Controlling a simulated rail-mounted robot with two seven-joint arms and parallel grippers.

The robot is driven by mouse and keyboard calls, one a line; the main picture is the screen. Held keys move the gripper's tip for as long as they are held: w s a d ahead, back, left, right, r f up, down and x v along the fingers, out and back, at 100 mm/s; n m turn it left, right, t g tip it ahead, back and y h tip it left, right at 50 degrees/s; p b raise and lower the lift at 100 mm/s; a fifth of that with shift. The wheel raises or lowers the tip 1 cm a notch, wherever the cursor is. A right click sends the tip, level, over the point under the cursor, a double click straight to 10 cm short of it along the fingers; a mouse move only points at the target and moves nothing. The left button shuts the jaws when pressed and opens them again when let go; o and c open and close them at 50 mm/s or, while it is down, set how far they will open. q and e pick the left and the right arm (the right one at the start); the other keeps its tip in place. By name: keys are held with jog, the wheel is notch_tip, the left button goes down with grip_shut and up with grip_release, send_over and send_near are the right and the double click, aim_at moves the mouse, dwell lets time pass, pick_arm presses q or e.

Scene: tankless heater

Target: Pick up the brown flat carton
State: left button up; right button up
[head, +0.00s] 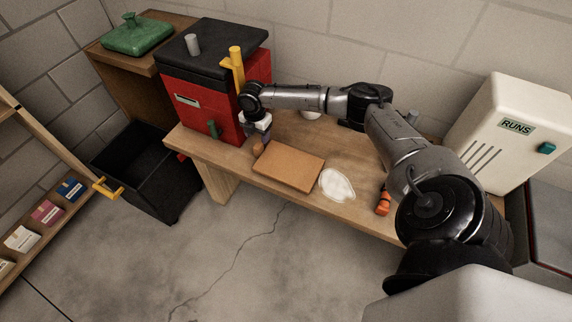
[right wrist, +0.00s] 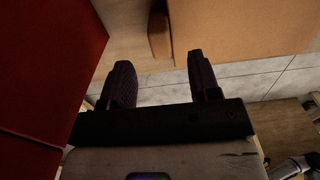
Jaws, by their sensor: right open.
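The brown flat carton (head: 288,166) lies flat on the wooden bench, near its front edge. It also shows in the right wrist view (right wrist: 245,25), at the top right. A small brown piece (head: 258,149) stands at the carton's left end; I cannot tell whether it is part of it. My right gripper (head: 259,136) is above the bench beside the carton's left end, next to the red box. In the right wrist view its two dark fingers (right wrist: 160,62) are spread, with nothing between them. My left gripper is in neither view.
The red box (head: 205,107) with a black lid and yellow handle stands close left of the gripper. A white patch (head: 337,185) and an orange object (head: 383,203) are right of the carton. The wooden bench (head: 345,150) has clear room behind the carton.

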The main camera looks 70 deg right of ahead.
aim_at(258, 144)
jog(key=shift+f, duration=0.8)
notch_tip(258, 144, down, 5)
jog(key=b, duration=0.3)
jog(key=shift+r, duration=0.1)
jog(key=shift+c, duration=0.4)
grip_shut()
